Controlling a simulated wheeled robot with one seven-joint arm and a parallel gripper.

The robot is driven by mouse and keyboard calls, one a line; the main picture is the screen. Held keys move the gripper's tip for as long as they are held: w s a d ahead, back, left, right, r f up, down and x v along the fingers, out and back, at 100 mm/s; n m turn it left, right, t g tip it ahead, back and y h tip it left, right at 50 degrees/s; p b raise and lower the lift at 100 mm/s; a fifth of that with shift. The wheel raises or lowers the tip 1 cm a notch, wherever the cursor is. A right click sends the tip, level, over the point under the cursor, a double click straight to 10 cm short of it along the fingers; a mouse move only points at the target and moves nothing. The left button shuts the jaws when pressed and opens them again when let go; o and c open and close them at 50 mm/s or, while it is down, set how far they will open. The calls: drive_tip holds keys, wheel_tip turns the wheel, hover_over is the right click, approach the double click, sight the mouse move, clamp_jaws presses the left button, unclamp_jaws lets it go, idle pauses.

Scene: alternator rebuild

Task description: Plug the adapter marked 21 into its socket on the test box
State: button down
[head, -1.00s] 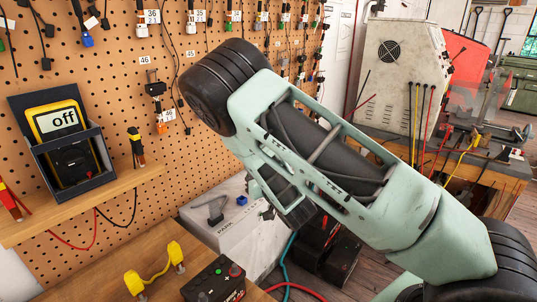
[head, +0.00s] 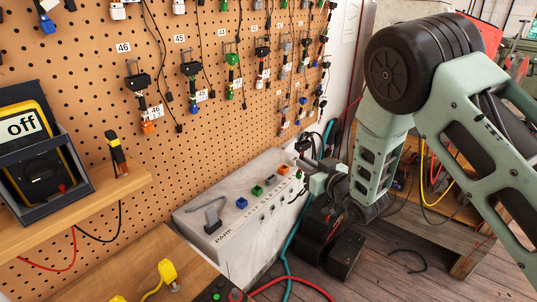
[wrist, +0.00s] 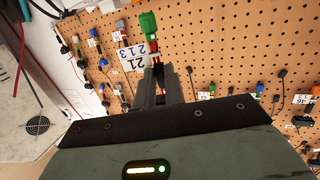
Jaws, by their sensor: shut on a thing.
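The test box (head: 225,250) is a pale box marked PARK, standing against the pegboard. My gripper (head: 312,170) is beside the box's far right end. The adapter's held part is mostly hidden between the fingers.
Adapters hang in rows on the pegboard (head: 100,80), some close to my gripper. A wooden shelf (head: 90,210) holds a meter reading "off" (head: 35,150). Black boxes (head: 328,240) stand on the floor below my arm. Teal and red cables run beside the test box.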

drive_tip(key=s+a+r+n+g+y, duration=0.1)
drive_tip(key=a+r+n+g+y, duration=0.3)
drive_tip(key=a, duration=0.8)
drive_tip(key=b, duration=0.3)
hover_over(257, 191)
drive_tip(key=v, duration=0.3)
drive_tip(key=shift+a+f, duration=0.2)
drive_tip(key=shift+f, duration=2.7)
drive_tip(key=shift+s+d, duration=0.1)
drive_tip(key=shift+f+b, duration=0.7)
drive_tip(key=shift+b, duration=0.25)
drive_tip(key=c, duration=1.4)
unclamp_jaws()
